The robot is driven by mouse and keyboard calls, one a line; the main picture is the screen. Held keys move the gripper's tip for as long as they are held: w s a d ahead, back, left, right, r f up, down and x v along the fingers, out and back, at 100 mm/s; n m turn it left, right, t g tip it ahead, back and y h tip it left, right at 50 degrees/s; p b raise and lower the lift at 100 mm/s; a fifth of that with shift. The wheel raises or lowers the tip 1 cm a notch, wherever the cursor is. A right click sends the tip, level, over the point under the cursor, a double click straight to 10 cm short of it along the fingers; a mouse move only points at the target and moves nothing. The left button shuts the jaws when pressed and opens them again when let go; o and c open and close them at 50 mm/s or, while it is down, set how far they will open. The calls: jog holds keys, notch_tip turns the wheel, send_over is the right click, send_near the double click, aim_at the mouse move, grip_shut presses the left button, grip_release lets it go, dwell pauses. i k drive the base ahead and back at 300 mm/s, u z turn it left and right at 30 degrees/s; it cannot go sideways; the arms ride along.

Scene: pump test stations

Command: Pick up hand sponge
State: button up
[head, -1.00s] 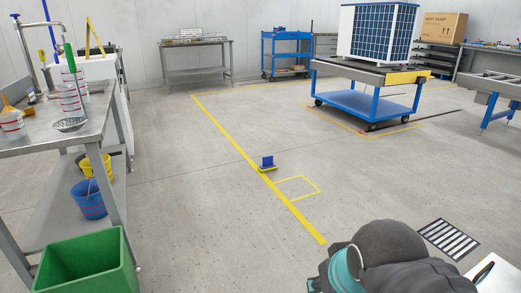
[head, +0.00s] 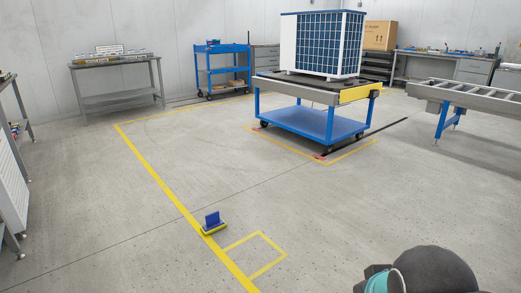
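The hand sponge (head: 213,224) lies on the concrete floor in the head view, low and left of centre. It has a blue upright handle on a blue base with a yellow pad below. It sits on or right beside the long yellow floor line, just above the small yellow marked rectangle. Part of my own arm shows at the bottom right, well apart from the sponge. My gripper is not in view.
A blue cart (head: 318,122) carrying a large heat pump unit (head: 325,45) stands beyond the sponge to the right. A roller conveyor (head: 470,98) is at the right. A grey workbench (head: 118,97) and a blue trolley (head: 222,72) stand at the back wall. Floor around the sponge is clear.

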aim_at(214, 224)
jog(key=u, duration=0.15)
jog(key=i, duration=2.3)
jog(key=u, duration=0.65)
jog(key=i, duration=0.3)
jog(key=u, duration=0.05)
